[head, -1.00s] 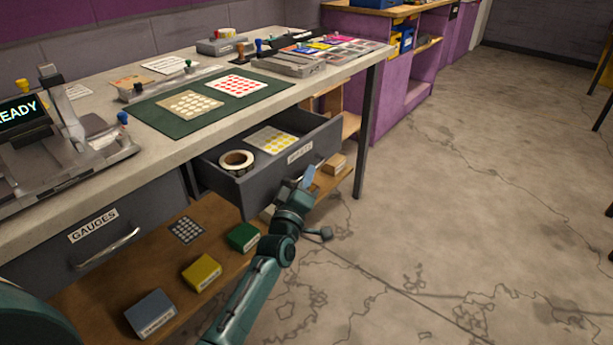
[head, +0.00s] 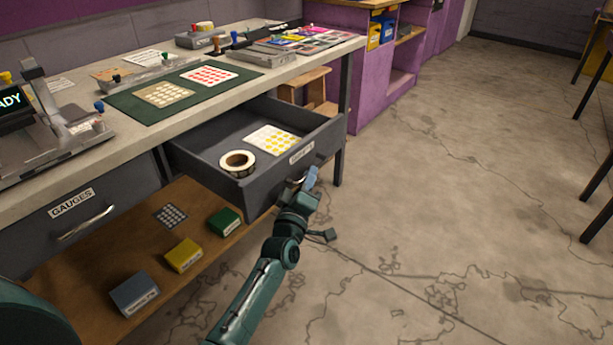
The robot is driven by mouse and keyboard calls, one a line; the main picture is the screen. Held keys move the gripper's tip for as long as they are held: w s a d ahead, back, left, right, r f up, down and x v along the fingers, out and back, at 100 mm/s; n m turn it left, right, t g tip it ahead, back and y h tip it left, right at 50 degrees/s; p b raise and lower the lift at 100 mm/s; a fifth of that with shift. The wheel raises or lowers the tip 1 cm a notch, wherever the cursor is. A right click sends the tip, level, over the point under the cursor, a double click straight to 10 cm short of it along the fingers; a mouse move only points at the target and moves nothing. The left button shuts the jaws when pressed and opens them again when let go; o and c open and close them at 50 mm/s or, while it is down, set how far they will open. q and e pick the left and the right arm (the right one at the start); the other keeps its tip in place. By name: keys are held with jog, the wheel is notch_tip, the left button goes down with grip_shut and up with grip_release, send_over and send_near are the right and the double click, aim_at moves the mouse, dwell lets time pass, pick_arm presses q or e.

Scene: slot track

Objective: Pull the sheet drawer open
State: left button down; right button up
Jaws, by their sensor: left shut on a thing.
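The sheet drawer (head: 228,189) is a dark grey box under the worktop and stands well out from the bench. A white label (head: 301,153) is on its front; its text is too small to read. Inside lie a sheet with yellow dots (head: 272,140) and a roll of tape (head: 238,162). My left gripper (head: 304,182) is at the drawer front, just below the label, shut on the drawer handle, which is mostly hidden behind the fingers. My right gripper is not in view.
A closed drawer labelled GAUGES (head: 72,203) is on the left. The lower shelf (head: 75,265) holds yellow, green and blue-grey boxes. The worktop (head: 140,146) carries a green mat (head: 125,105) with dotted sheets.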

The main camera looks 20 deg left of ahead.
pick_arm(q)
jog(key=shift+d, duration=0.15)
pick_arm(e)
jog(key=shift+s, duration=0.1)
pick_arm(q)
jog(key=c, duration=1.5)
grip_release()
jog(key=shift+s+f, duration=0.1)
jog(key=shift+s, duration=0.05)
